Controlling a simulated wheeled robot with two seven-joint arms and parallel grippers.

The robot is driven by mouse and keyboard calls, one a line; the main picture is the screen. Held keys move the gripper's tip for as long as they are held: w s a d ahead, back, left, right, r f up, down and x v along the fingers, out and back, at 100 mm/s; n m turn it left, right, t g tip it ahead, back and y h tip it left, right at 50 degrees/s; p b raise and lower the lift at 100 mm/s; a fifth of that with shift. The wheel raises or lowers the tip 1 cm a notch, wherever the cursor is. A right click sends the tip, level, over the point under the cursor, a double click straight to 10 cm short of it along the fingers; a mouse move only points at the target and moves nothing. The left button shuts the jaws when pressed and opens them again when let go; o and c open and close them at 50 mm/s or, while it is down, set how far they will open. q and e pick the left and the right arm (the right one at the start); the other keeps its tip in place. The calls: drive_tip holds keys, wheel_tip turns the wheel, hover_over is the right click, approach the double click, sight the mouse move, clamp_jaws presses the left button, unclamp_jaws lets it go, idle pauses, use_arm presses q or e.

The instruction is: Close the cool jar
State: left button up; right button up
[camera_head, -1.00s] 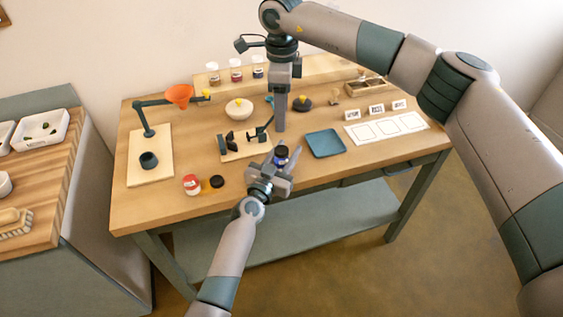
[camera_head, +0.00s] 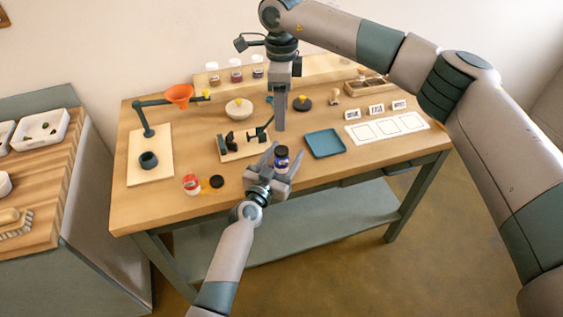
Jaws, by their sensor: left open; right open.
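A small blue jar (camera_head: 282,163) with a pale label band and a dark top stands near the middle front of the table, in the head view. It seems to be the cool jar. I cannot tell whether its dark top is a seated lid. My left gripper (camera_head: 276,167) is open at the jar, its fingers around or just in front of it; contact cannot be told. My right gripper (camera_head: 280,125) points down behind the jar, above the table; its fingertips are small and apart from the jar.
A red jar with a white label (camera_head: 191,185) and a black lid (camera_head: 217,181) lie to the left. A blue tray (camera_head: 325,143) is to the right. A black clamp-like stand (camera_head: 232,146) stands behind left.

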use_arm(q)
drive_tip(key=b+v, duration=0.2)
drive_tip(key=v, duration=1.4)
drive_tip(key=shift+s+a, duration=0.15)
drive_tip(key=shift+s, duration=0.05)
